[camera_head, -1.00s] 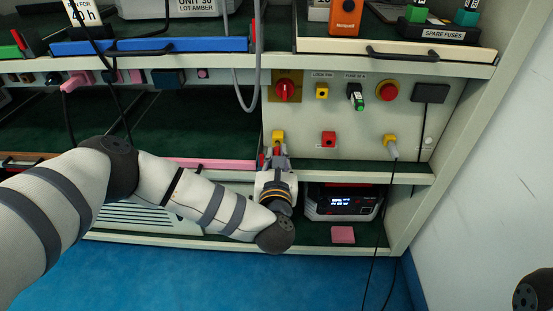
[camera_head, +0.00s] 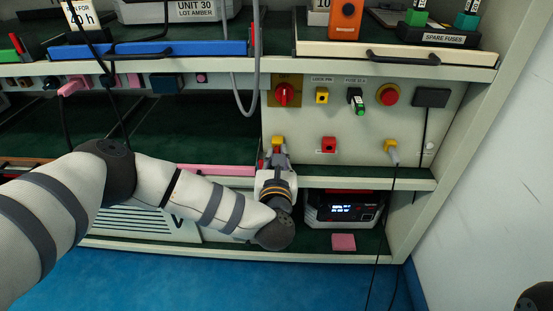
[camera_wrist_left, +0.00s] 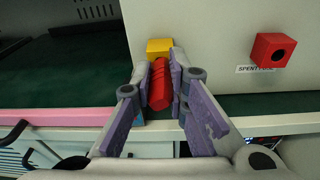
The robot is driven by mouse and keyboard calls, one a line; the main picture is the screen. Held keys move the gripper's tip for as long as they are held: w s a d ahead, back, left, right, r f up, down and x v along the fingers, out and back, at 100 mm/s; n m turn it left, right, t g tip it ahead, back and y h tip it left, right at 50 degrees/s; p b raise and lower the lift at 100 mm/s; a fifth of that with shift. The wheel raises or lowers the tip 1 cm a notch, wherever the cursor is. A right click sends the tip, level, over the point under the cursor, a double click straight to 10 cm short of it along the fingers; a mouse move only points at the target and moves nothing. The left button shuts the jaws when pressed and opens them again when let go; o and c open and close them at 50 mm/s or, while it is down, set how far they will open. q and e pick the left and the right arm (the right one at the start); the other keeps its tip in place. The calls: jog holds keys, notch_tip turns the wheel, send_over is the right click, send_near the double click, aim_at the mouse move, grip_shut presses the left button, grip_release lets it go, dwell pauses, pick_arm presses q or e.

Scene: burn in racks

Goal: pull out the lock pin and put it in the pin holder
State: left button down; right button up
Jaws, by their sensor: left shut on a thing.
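My left gripper (camera_head: 277,153) is in front of the rack's lower panel. It is shut on a red ribbed pin, the lock pin (camera_wrist_left: 160,85), which shows between its fingers in the left wrist view. The pin's far end meets a yellow block (camera_wrist_left: 158,46) on the panel; how deep it sits there is hidden. The same block shows above the fingers in the head view (camera_head: 278,141). A second yellow block (camera_head: 322,96) with a dark hole sits higher up, under a "LOCK PIN" label. My right gripper is out of view.
A red block with a hole (camera_wrist_left: 273,50) is right of the gripper. A red rotary switch (camera_head: 284,94), green-handled fuse (camera_head: 356,100), red button (camera_head: 388,94) and yellow plug (camera_head: 391,147) with a cable are on the panel. A grey cable (camera_head: 246,105) hangs at left.

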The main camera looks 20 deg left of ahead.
pick_arm(q)
jog(key=shift+w, duration=0.1)
jog(key=c, duration=1.5)
grip_release()
